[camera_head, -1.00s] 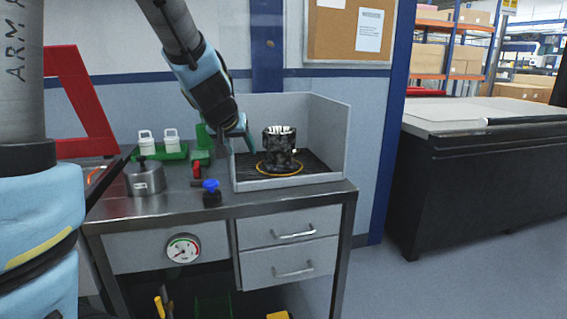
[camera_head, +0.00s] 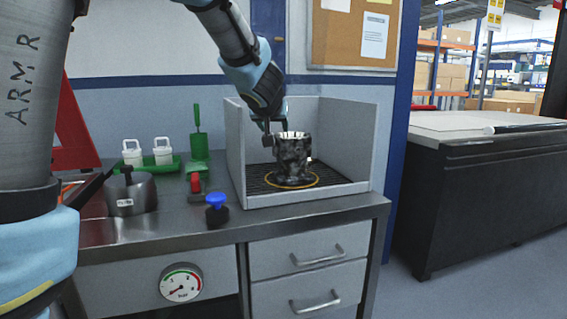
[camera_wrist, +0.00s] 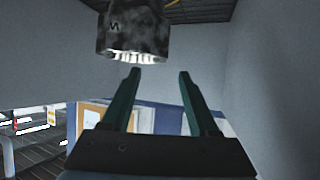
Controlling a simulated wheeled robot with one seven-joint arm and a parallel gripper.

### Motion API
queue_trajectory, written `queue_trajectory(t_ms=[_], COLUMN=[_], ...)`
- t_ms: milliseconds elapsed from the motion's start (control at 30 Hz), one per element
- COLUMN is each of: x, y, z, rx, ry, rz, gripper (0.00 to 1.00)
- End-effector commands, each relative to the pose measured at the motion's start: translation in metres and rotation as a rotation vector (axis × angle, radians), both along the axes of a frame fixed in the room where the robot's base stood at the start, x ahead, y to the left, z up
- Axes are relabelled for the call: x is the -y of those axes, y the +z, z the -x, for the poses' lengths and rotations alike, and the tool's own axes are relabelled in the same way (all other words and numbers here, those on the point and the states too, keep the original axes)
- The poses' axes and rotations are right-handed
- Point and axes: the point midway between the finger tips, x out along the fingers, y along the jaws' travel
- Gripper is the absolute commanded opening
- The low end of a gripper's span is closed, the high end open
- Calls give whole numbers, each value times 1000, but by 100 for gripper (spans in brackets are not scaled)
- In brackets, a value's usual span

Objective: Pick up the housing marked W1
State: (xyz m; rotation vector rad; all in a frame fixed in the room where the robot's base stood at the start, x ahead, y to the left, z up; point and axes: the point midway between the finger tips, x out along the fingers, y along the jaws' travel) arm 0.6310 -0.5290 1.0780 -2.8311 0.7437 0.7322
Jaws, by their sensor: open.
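The dark, mottled housing (camera_head: 293,161) stands upright in a grey three-walled booth, inside a yellow ring on the slatted floor. Its bright toothed rim faces up. In the wrist view the housing (camera_wrist: 135,32) hangs upside down at the top edge, partly cut off, with a small mark on its side that I cannot read surely. My gripper (camera_head: 276,132) is at the housing's upper left, near its rim. In the wrist view my gripper (camera_wrist: 160,73) has two dark green fingers spread apart, with nothing between them. The fingertips are short of the housing in that view.
The booth's walls (camera_head: 347,140) stand close on the left, back and right; its front is open. To the left on the bench are a blue-knobbed part (camera_head: 216,207), a red-topped part (camera_head: 195,185), a metal pot (camera_head: 130,195) and a green tray (camera_head: 165,168) with white containers.

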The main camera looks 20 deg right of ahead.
Motion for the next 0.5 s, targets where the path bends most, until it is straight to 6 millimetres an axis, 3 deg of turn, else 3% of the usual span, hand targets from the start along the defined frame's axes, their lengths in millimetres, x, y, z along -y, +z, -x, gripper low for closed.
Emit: queue_trajectory(t_ms=[167,500], x=[8,23], y=[-6,-29], z=[-5,-36], rx=[6,6], ry=[-1,0], rz=[-1,-1], gripper=[60,60])
